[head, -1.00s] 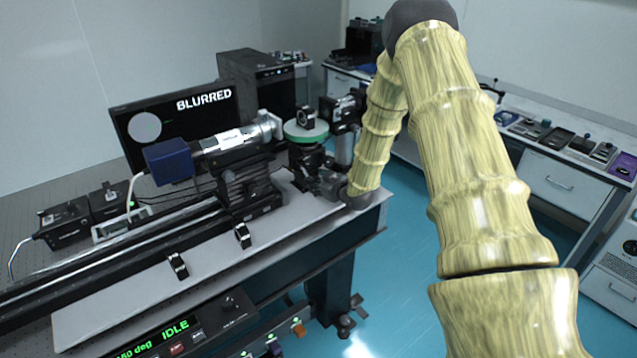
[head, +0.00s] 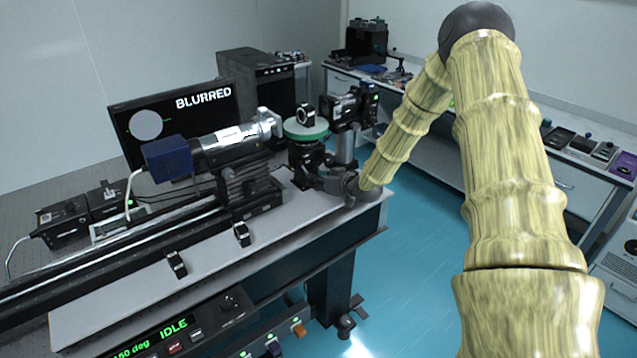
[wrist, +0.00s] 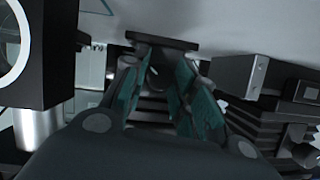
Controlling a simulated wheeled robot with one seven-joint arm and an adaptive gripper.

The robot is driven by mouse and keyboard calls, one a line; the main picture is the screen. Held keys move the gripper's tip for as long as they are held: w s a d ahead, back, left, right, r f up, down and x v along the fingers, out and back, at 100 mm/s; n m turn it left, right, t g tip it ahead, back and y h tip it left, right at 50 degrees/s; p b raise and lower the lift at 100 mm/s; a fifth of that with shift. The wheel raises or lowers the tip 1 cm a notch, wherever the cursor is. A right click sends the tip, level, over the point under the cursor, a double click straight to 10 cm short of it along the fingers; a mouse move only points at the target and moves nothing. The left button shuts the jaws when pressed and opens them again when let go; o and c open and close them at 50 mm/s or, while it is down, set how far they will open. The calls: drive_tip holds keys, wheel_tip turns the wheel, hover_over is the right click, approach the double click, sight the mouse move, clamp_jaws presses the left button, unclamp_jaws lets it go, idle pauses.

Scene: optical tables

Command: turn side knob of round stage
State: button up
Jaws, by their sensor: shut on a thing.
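The round stage (head: 306,131) has a green-rimmed top on a dark body, and a small black mount with a ring stands on it. My gripper (head: 314,178) is low against the side of the stage, near the table's right end. In the wrist view my gripper (wrist: 157,75) has its teal-padded fingers on either side of a dark part below the stage's plate. It is shut on the side knob, which the fingers mostly hide. The knob's turn angle cannot be made out.
A silver tube with a blue end (head: 220,145) stands left of the stage. A camera-like device (head: 345,108) on a post stands close to its right. The monitor (head: 175,120) reads "BLURRED"; the front panel (head: 155,335) reads "IDLE". Blue floor is open to the right.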

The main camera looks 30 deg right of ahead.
drive_tip(key=shift+d+m+y, duration=0.1)
drive_tip(key=shift+m+y, duration=0.3)
drive_tip(key=o, duration=1)
drive_tip(key=shift+s, duration=0.15)
drive_tip(key=shift+v, duration=5.9)
